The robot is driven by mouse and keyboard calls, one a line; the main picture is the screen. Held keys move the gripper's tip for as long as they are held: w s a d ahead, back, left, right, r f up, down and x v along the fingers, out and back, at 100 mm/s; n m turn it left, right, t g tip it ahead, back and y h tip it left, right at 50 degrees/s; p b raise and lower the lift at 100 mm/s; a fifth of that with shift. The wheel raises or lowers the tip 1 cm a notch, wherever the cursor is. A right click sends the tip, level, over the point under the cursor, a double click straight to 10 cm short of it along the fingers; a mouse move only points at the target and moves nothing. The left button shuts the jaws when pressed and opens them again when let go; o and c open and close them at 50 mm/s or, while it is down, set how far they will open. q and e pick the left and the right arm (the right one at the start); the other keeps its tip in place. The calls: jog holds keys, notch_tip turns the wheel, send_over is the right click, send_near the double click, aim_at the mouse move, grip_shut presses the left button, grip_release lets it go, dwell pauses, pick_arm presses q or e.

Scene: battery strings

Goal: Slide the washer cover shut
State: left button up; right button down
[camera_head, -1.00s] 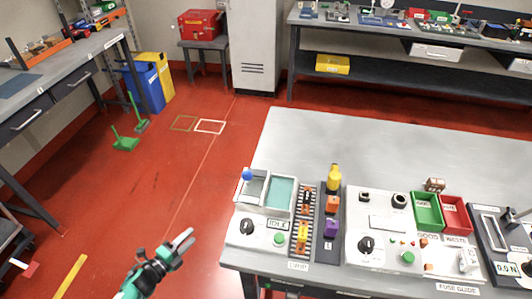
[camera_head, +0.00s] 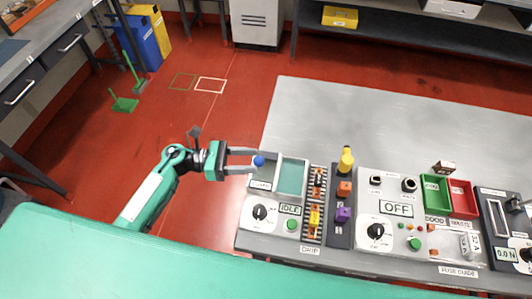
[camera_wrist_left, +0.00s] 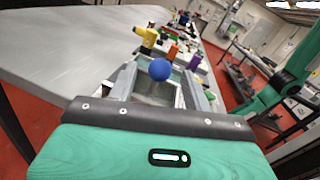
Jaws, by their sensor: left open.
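The washer (camera_head: 261,211) sits at the near left corner of the grey workbench, with a dial, a green button and a display reading IDLE. Its sliding cover (camera_head: 265,174) is over the left part, leaving the teal basin (camera_head: 291,177) open on the right. A blue ball knob (camera_head: 258,161) is at the cover's far left; it also shows in the left wrist view (camera_wrist_left: 160,69). My left gripper (camera_head: 252,161) is open, coming in from the left with its fingers either side of the knob. Whether a finger touches it, I cannot tell. My right gripper is not seen.
The bench's back part (camera_head: 380,120) is clear.

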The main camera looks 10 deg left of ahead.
aim_at(262, 158)
pick_arm(q)
jog(key=d, duration=0.2)
jog(key=w+d+p, duration=0.1)
jog(key=d, duration=0.1)
jog(key=shift+d+r, duration=0.1)
jog(key=shift+r, duration=0.05)
jog(key=shift+d+f+p, duration=0.2)
jog(key=shift+d+p, duration=0.2)
jog(key=shift+d, duration=0.15)
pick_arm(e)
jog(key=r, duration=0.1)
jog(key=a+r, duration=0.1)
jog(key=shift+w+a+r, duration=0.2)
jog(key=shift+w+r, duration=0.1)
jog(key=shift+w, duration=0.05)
